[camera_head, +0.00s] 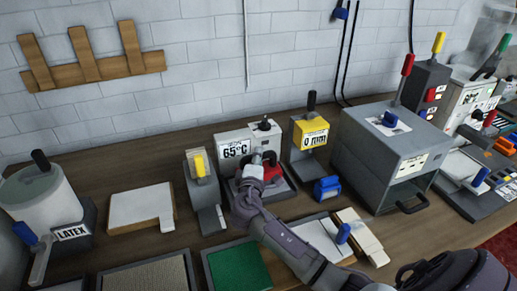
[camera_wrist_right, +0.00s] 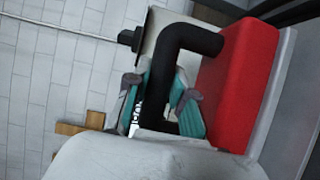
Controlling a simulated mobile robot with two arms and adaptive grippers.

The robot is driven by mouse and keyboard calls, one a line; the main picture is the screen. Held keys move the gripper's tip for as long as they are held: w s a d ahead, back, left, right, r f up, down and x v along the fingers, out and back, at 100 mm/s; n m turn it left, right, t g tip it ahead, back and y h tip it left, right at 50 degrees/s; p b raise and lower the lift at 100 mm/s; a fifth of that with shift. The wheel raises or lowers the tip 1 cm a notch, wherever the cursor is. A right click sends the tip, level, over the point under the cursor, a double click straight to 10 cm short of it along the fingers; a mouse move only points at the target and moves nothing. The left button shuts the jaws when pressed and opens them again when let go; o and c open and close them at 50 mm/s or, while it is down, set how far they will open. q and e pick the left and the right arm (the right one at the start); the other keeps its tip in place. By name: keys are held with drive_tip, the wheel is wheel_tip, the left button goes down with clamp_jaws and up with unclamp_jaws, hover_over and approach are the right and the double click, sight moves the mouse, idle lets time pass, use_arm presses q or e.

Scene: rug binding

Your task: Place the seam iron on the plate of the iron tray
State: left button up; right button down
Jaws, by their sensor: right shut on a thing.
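The seam iron has a red body and a black handle; in the head view its red body (camera_head: 271,171) shows partly behind my right gripper (camera_head: 252,172). In the wrist view the red body (camera_wrist_right: 240,85) and the bent black handle are close up, with the teal-padded fingers of the right gripper (camera_wrist_right: 158,108) closed around the handle. The iron is at the dark iron tray (camera_head: 284,198), in front of the box reading 65°C (camera_head: 236,149). My arm and hand hide part of the tray. I cannot tell whether the iron touches the plate. My left gripper is not in view.
A grey device with a yellow part (camera_head: 202,178) stands close left of the tray. A yellow-topped device (camera_head: 310,139) and a small blue object (camera_head: 327,188) are to the right. A grey cabinet (camera_head: 385,155) stands further right. A green mat (camera_head: 237,266) lies in front.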

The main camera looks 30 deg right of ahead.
drive_tip(key=shift+f, duration=0.5)
drive_tip(key=shift+f, duration=0.1)
drive_tip(key=c, duration=1)
unclamp_jaws()
drive_tip(key=shift+f, duration=0.1)
drive_tip(key=shift+s, duration=0.1)
